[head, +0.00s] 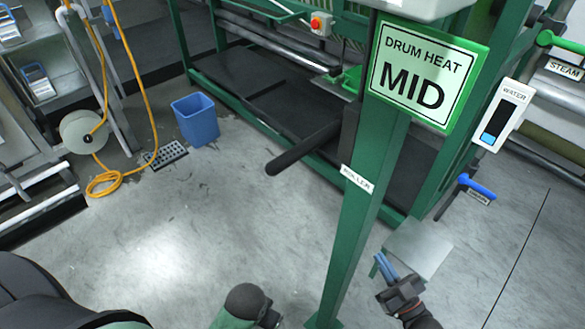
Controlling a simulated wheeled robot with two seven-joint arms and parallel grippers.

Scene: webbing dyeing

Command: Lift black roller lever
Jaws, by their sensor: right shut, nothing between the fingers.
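The black roller lever (300,150) is a thick dark bar with a rounded end. It juts out to the left and slightly down from the green machine frame, behind the green post. A white label reading "ROLLER" (357,179) is on the post, just right of the lever. My right gripper (384,266) is at the lower right of the post, with its blue fingers together and empty. It is well below and to the right of the lever in the picture, apart from it.
The green post (345,240) stands between my right gripper and the lever. A "DRUM HEAT MID" sign (425,75) tops it. A grey plate (418,248) is beside my right gripper.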

